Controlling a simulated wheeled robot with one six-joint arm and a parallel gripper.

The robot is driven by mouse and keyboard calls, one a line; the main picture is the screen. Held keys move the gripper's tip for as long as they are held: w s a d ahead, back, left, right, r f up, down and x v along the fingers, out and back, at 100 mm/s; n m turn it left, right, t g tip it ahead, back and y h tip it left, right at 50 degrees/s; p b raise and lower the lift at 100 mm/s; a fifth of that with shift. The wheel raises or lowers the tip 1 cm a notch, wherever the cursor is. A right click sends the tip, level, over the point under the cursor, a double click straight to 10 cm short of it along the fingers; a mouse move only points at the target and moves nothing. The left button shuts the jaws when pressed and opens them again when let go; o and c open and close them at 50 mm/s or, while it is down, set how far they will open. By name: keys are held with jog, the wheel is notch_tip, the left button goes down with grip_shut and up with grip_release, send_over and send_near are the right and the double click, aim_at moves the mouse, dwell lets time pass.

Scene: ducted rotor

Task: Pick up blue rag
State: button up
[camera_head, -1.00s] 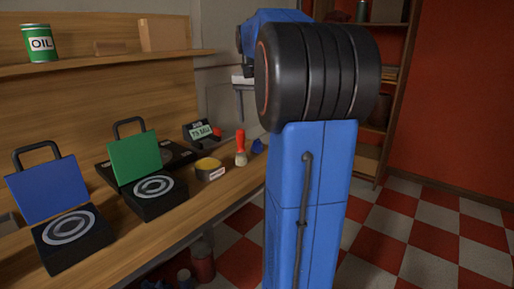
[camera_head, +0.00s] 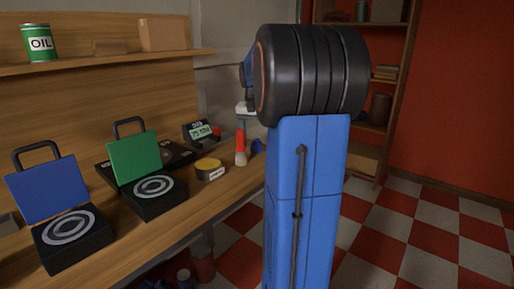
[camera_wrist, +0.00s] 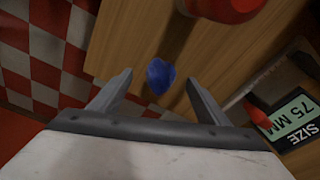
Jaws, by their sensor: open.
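The blue rag (camera_wrist: 160,76) is a small crumpled piece on the wooden bench. In the wrist view it lies ahead of my gripper (camera_wrist: 158,92), between the lines of the two fingers and apart from them. My gripper is open and empty, above the bench near its edge. In the head view the rag (camera_head: 258,145) shows as a small blue patch at the far end of the bench, partly hidden by my arm. My gripper is mostly hidden behind my arm there.
A brush with a red handle (camera_head: 240,146) and a yellow-topped tin (camera_head: 209,169) stand near the rag. Two black cases with blue (camera_head: 48,190) and green (camera_head: 135,157) lids stand nearer.

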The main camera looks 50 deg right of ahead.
aim_at(257, 139)
jog(key=c, duration=1.1)
notch_tip(257, 139, up, 10)
jog(key=o, duration=0.4)
jog(key=shift+c, duration=1.6)
